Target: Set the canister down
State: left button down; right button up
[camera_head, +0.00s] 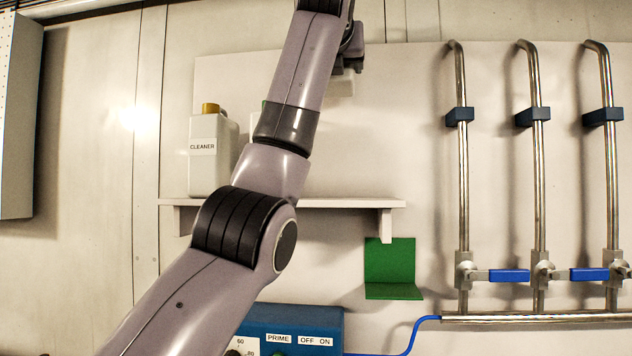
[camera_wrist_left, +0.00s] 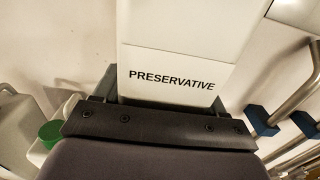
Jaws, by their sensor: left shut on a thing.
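The white canister with a PRESERVATIVE label (camera_wrist_left: 180,80) fills the upper middle of the left wrist view. My left gripper (camera_wrist_left: 160,122) is shut on it. In the head view my left arm rises from the bottom left and crosses in front of the shelf. There the gripper is mostly hidden behind the arm or cut off at the top edge, and the canister cannot be made out clearly. The white wall shelf (camera_head: 345,203) runs behind my arm. My right gripper is in neither view.
A CLEANER canister (camera_head: 203,165) with a yellow cap stands on the shelf's left. A green-capped container (camera_wrist_left: 48,134) is beside my gripper. A green bracket (camera_head: 390,262) and blue unit (camera_head: 315,322) are below. Steel pipes (camera_head: 462,200) with blue-handled valves (camera_head: 508,275) stand right. The shelf's right end looks clear.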

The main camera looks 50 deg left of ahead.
pick_arm(q)
notch_tip(320, 180, down, 16)
jog(key=shift+s+f, duration=0.1)
jog(key=shift+f, duration=1.35)
jog(key=shift+f, duration=0.2)
jog(key=shift+c, duration=0.4)
grip_release()
